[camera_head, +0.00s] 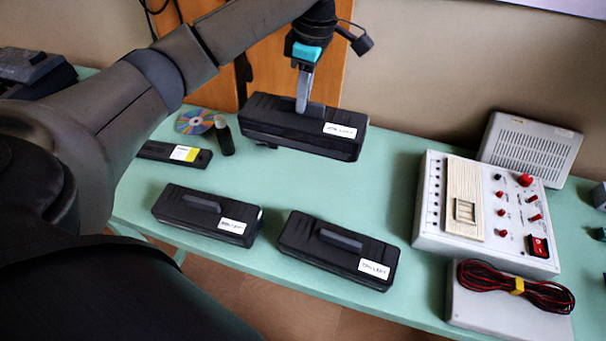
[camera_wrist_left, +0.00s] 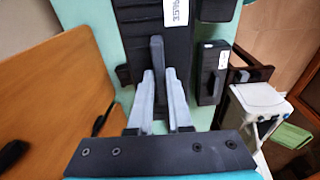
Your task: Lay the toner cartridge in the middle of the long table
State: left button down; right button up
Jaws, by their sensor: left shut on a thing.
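Three black toner cartridges with white labels and raised top handles are on or over the long green table (camera_head: 400,150). My left gripper (camera_head: 303,100) reaches down to the back cartridge (camera_head: 310,133) and is shut on its handle. In the left wrist view the two grey fingers (camera_wrist_left: 160,95) flank the handle of this cartridge (camera_wrist_left: 135,12). I cannot tell whether its underside touches the table. A front left cartridge (camera_head: 190,213) and a front middle cartridge (camera_head: 320,255) lie near the table's front edge. My right gripper is not in view.
A white control box (camera_head: 440,205) with red knobs stands at the right, with a vented grey case (camera_head: 530,148) behind it. A red and black cable coil (camera_head: 505,285) lies in front. A disc (camera_head: 195,121), small bottle (camera_head: 224,138) and flat black box (camera_head: 165,152) are at the left.

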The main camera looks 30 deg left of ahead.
aim_at(312, 116)
pick_arm(q)
notch_tip(312, 116, down, 19)
jog(key=b, duration=0.3)
jog(key=shift+b, duration=0.4)
jog(key=shift+f, duration=0.1)
jog(key=c, duration=1.2)
grip_release()
jog(key=o, duration=0.4)
jog(key=shift+c, duration=0.2)
jog(key=r, duration=0.4)
jog(key=d+r+p, duration=0.1)
jog(key=r, duration=0.3)
jog(key=r+p, duration=0.1)
jog(key=r, duration=0.3)
jog(key=shift+w+d, duration=0.1)
jog(key=shift+d, duration=0.15)
